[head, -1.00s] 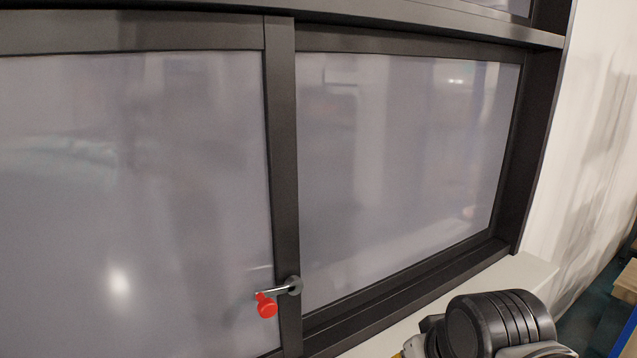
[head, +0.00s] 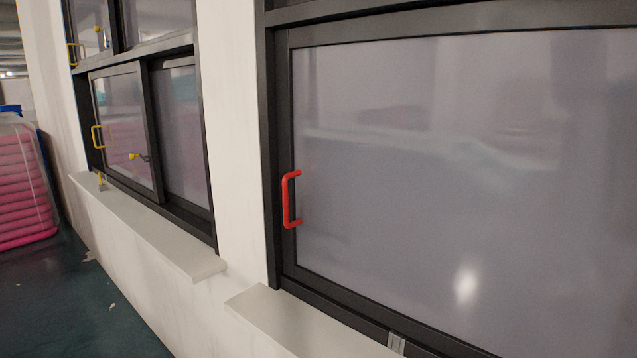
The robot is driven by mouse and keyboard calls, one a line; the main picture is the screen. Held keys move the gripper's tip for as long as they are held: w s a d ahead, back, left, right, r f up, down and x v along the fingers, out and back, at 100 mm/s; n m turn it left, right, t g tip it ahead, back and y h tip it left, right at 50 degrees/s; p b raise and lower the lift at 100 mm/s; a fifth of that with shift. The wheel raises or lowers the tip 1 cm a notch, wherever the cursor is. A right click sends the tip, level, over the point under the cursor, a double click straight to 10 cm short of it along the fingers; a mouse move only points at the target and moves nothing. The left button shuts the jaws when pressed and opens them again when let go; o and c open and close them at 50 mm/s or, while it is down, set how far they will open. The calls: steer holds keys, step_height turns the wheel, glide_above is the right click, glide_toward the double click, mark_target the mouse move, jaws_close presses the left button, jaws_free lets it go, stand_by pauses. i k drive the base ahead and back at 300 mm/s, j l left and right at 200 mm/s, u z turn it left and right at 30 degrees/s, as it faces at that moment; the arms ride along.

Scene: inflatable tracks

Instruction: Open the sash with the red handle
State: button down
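The sash with the red handle (head: 291,200) fills the right half of the head view. Its dark frame (head: 284,130) holds a large greyish pane (head: 420,170). The red handle is a vertical D-shaped pull on the left stile of the sash. The left edge of the sash lies against the dark outer window frame (head: 266,160), with no gap that I can see. The right part of the window is cut off by the picture edge. My gripper is not in this view.
A white sill (head: 275,318) juts out below the window, with a small metal piece (head: 396,343) on the track. A white pillar (head: 235,140) separates a second window with a yellow handle (head: 97,136). Pink inflatables (head: 22,185) stand far left. The dark green floor (head: 75,305) looks mostly clear.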

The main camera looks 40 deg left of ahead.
mark_target(460, 178)
steer(key=u, duration=1.2)
